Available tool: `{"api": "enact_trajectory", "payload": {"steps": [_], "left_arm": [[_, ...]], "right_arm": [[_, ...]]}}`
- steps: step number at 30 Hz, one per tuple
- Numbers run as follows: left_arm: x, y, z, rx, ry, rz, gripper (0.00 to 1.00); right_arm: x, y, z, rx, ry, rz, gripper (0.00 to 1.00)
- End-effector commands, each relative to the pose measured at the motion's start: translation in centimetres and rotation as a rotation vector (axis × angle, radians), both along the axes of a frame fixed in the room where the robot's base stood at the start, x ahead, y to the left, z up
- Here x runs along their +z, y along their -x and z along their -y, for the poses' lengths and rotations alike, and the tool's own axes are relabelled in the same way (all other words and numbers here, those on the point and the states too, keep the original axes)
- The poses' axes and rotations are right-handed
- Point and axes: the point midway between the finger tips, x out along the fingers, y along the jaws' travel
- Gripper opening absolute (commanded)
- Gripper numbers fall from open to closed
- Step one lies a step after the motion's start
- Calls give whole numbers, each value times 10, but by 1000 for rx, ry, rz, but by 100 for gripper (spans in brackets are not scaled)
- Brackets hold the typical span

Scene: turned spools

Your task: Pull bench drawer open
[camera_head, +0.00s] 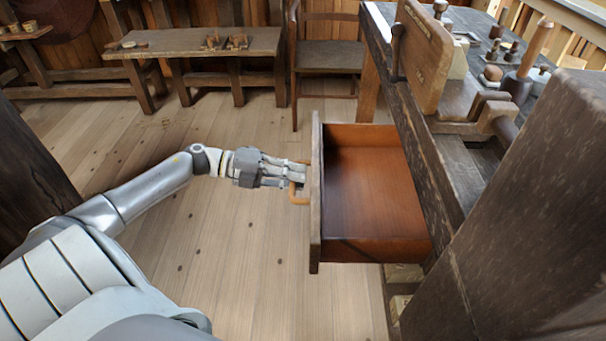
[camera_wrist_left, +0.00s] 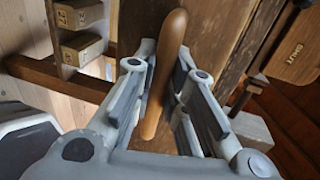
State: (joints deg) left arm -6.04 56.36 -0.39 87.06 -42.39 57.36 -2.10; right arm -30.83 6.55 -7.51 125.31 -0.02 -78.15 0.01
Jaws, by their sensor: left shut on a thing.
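The bench drawer (camera_head: 370,195) sticks well out of the workbench (camera_head: 450,165) in the head view. Its reddish-brown inside is visible and looks empty. An orange-brown wooden handle (camera_head: 299,193) is on its front panel (camera_head: 316,190). My left gripper (camera_head: 296,174) reaches it from the left and is shut on the handle. In the left wrist view the handle (camera_wrist_left: 165,70) runs between the two fingers of my left gripper (camera_wrist_left: 160,95). My right gripper is not in view.
A dark wooden post (camera_head: 520,220) stands close at the right. The bench top carries a wooden board (camera_head: 424,55) and several small turned pieces. A low bench (camera_head: 195,42) and a chair (camera_head: 328,55) stand at the back. The plank floor (camera_head: 225,225) left of the drawer is clear.

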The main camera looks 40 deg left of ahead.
Motion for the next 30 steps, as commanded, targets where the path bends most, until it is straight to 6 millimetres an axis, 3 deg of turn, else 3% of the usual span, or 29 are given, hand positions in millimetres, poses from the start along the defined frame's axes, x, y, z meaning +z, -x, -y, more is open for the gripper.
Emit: {"api": "enact_trajectory", "payload": {"steps": [7,8,13,23,30], "left_arm": [[0,0,0,0,-1,-1,0],[0,0,0,0,-1,-1,16],[0,0,0,0,0,0,35],[0,1,-1,0,0,-1,35],[5,18,-26,1,-3,-4,35]], "right_arm": [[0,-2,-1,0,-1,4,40],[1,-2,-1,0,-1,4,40],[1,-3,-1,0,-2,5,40],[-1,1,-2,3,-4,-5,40],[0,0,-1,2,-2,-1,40]]}}
